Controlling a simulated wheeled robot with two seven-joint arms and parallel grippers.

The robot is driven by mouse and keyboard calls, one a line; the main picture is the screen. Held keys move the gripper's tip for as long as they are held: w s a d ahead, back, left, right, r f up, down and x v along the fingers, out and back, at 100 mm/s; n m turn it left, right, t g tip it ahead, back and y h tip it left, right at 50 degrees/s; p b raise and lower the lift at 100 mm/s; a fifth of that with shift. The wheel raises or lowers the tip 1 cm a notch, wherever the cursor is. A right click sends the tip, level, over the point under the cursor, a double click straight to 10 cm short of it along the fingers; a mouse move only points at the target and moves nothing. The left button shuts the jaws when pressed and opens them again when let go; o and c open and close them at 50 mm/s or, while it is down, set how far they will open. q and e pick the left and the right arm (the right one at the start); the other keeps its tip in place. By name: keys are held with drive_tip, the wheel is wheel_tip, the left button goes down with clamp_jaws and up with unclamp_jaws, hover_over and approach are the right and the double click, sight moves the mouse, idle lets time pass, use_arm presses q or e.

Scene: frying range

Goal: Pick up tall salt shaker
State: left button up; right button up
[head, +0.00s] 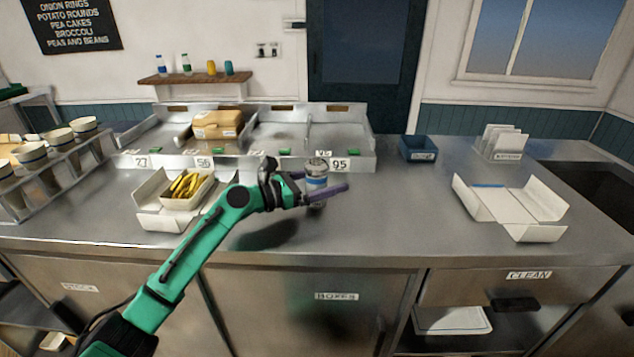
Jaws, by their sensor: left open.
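The tall salt shaker (317,165) stands upright on the steel counter, with a grey metal top and a blue-and-white label. My left gripper (324,181) is open at the shaker. One purple finger passes in front of its lower body and the other is partly hidden behind it. I cannot tell whether either finger touches it. My right gripper is not in view.
An open carton with a tray of yellow food (185,186) lies left of the shaker. Behind it is a steel divided rack (366,161) with number cards. An empty open carton (510,206) and a blue bin (418,149) lie to the right. Counter between is clear.

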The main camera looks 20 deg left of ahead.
use_arm(q)
drive_tip(key=shift+w+d, duration=0.2)
drive_tip(key=shift+w, duration=0.1)
drive_tip(key=shift+s+a, duration=0.1)
drive_tip(key=shift+s, duration=0.1)
drive_tip(key=c, duration=0.7)
clamp_jaws()
drive_tip(key=shift+r, duration=0.1)
